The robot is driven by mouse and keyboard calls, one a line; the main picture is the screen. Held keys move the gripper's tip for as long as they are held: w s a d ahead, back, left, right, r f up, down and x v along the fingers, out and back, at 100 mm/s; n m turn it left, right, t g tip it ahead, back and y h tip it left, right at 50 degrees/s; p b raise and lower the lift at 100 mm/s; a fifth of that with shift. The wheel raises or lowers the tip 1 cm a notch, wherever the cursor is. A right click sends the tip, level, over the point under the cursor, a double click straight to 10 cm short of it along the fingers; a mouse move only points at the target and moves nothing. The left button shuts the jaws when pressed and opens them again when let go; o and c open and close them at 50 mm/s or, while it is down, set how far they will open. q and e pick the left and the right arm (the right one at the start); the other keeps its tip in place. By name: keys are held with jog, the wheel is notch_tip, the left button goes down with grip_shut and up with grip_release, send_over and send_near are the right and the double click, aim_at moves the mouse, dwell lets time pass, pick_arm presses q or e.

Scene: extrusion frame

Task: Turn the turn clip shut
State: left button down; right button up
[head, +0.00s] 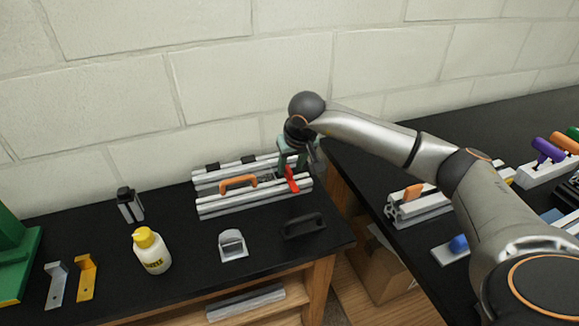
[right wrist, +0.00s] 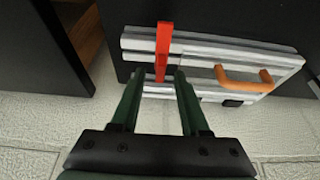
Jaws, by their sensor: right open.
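The red turn clip (head: 291,179) sits at the right end of the aluminium extrusion frame (head: 255,204). In the right wrist view the clip (right wrist: 163,50) lies crosswise over the frame's rails (right wrist: 205,48). My right gripper (head: 291,160) is over the right end of the frame, at the clip. In the right wrist view its green fingers (right wrist: 156,74) are apart, and the near end of the clip shows between their tips. I cannot tell whether a finger touches it. My left gripper is not in view.
An orange handle (head: 238,183) stands on the frame left of the clip. A black handle (head: 304,226), a grey bracket (head: 233,245) and a yellow-capped bottle (head: 151,251) are on the table in front. A gap separates this table from the right one, which holds another extrusion piece (head: 420,206).

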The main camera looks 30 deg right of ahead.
jog(key=shift+x, duration=1)
jog(key=shift+r, duration=0.1)
grip_shut()
